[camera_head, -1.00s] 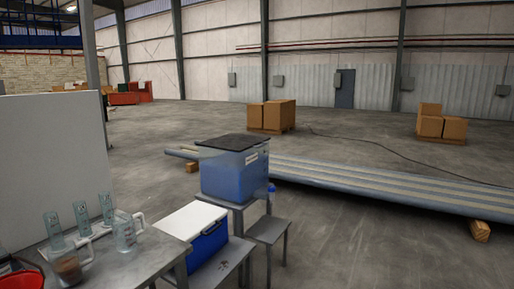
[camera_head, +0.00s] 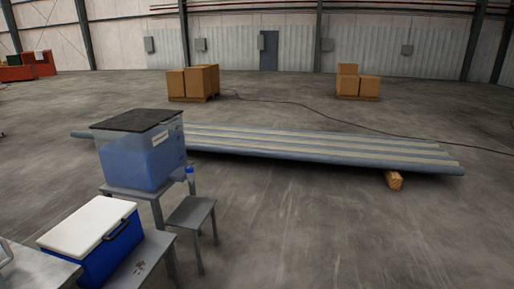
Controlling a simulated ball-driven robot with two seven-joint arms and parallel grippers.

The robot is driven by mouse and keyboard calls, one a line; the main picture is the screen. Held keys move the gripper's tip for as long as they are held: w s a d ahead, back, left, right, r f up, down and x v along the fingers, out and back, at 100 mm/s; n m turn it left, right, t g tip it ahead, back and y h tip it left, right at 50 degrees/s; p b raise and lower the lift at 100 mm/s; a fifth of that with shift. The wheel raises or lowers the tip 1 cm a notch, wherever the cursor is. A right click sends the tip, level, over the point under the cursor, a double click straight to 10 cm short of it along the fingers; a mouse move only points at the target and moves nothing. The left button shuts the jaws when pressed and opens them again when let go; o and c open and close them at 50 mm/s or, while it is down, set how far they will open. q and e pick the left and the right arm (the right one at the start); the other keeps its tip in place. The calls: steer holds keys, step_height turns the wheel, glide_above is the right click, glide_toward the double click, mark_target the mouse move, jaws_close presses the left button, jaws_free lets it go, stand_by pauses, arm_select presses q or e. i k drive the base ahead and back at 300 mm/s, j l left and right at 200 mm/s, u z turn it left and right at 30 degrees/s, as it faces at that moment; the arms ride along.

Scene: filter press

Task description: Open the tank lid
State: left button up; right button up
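The tank (camera_head: 145,158) is a clear box holding blue liquid, at the left of the head view. Its flat dark lid (camera_head: 138,119) lies on top and covers it. The tank stands on a grey stool-like stand (camera_head: 150,192). Neither of my grippers is in view.
A blue cooler with a white lid (camera_head: 90,222) sits on a low table in front of the tank. A lower grey stool (camera_head: 191,212) stands right of it. Long pipes (camera_head: 320,148) lie behind. Boxes (camera_head: 194,82) stand farther back. The floor at the right is clear.

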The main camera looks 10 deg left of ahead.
mark_target(138, 120)
steer(key=i+u, duration=0.15)
steer(key=i, duration=1.5)
steer(key=i+l+u, duration=0.1)
steer(key=i+u, duration=0.25)
steer(key=i, duration=0.15)
steer(key=i+l+u, duration=0.3)
steer(key=i, duration=0.2)
steer(key=j, duration=0.1)
